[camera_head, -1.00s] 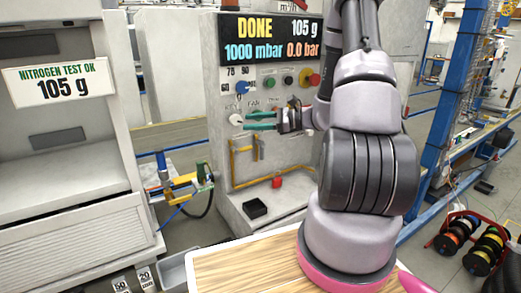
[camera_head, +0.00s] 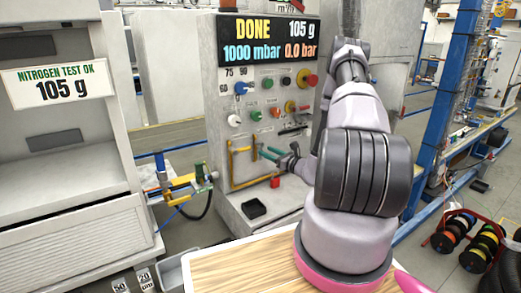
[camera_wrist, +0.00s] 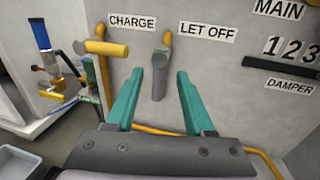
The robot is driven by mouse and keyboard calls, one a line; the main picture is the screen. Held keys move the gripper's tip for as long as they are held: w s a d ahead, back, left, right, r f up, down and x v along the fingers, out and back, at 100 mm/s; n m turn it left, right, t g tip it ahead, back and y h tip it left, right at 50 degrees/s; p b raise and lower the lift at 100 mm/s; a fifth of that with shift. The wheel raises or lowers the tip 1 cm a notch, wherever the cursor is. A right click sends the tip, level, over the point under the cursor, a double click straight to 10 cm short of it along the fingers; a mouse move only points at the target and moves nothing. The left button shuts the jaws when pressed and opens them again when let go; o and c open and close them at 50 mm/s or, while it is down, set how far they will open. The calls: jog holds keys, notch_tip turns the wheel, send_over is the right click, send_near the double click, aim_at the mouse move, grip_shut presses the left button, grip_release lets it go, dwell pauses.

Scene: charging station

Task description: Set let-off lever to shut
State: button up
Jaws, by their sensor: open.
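The let-off lever (camera_wrist: 159,77) is a grey handle hanging straight down below a short yellow pipe, beside the LET OFF label (camera_wrist: 207,31) in the wrist view. My gripper (camera_wrist: 160,74) has two green fingers, open and empty. The lever shows between the fingertips, ahead of them; I cannot tell whether they touch. In the head view my gripper (camera_head: 263,152) points left at the panel's yellow piping, and the lever cannot be made out clearly there.
The charge lever (camera_wrist: 107,48) lies sideways left of the let-off lever, near my left finger. A black damper bar (camera_wrist: 280,72) is on the right. The panel (camera_head: 225,105) has several knobs above. A black tray (camera_head: 255,208) and red block (camera_head: 275,182) sit below.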

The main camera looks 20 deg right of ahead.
aim_at(261, 147)
jog(key=x, duration=0.4)
jog(key=shift+w+a, duration=0.15)
jog(key=shift+w, duration=0.25)
